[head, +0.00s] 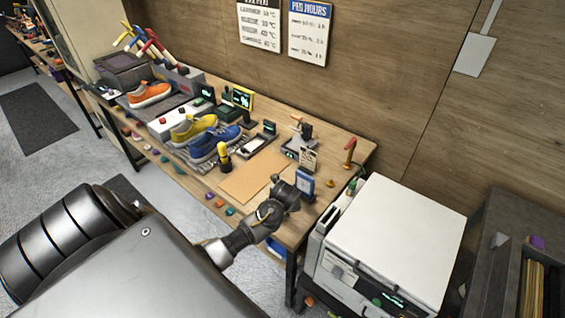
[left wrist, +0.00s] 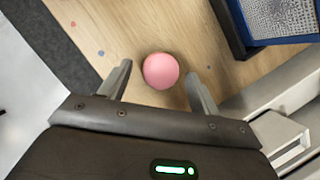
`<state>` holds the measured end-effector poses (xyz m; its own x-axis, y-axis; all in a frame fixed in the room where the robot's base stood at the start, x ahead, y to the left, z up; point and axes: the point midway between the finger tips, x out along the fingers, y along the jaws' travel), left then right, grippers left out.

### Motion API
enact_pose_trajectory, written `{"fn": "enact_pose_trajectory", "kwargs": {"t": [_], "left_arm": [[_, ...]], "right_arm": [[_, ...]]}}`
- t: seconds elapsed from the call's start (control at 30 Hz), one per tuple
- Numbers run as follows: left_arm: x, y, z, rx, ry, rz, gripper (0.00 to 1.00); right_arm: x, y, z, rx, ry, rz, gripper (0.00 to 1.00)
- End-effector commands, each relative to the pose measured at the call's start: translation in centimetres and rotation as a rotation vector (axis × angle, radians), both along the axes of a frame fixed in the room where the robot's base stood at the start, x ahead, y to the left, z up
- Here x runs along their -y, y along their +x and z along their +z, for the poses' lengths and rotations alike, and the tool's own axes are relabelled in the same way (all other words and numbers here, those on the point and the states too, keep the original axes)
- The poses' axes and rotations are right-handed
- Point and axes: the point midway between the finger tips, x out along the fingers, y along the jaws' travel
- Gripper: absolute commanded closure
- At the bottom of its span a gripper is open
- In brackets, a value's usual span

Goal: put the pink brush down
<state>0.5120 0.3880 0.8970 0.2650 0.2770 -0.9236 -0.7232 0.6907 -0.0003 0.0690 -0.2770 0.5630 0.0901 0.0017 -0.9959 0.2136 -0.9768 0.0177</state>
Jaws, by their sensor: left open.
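The pink brush shows in the left wrist view as a round pink end (left wrist: 160,71), seen from above over the wooden tabletop. My left gripper (left wrist: 159,73) is open, with one finger on each side of the pink end. How far the brush's lower part reaches is hidden beneath the pink end. In the head view my left gripper (head: 289,194) is over the near right part of the workbench (head: 330,165), and I cannot make out the brush there. My right gripper is not in view.
A blue-framed stand (head: 305,184) is close by the left gripper. A brown mat (head: 255,176) lies to its left, with a yellow-and-black tool (head: 225,160), a blue sneaker (head: 215,144) and a yellow sneaker (head: 193,128) beyond. A white machine (head: 395,235) stands at the right.

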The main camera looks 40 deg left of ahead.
Motion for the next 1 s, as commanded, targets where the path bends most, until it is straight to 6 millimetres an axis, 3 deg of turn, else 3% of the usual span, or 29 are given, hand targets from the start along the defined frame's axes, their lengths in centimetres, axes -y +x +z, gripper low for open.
{"fn": "enact_pose_trajectory", "kwargs": {"t": [0.2,0.3,0.5,1.0], "left_arm": [[0.9,-1.1,3.1,0.004,0.002,-0.003,0.37],[1.6,-1.6,5.3,0.003,0.0,-0.002,0.37],[2.3,-2.3,7.7,0.001,-0.001,-0.003,0.37],[2.5,-2.6,8.4,-0.002,0.0,-0.001,0.37]], "right_arm": [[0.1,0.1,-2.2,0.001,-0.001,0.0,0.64],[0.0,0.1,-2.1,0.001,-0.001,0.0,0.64],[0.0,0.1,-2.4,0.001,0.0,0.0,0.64],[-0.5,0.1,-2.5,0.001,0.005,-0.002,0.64]]}}
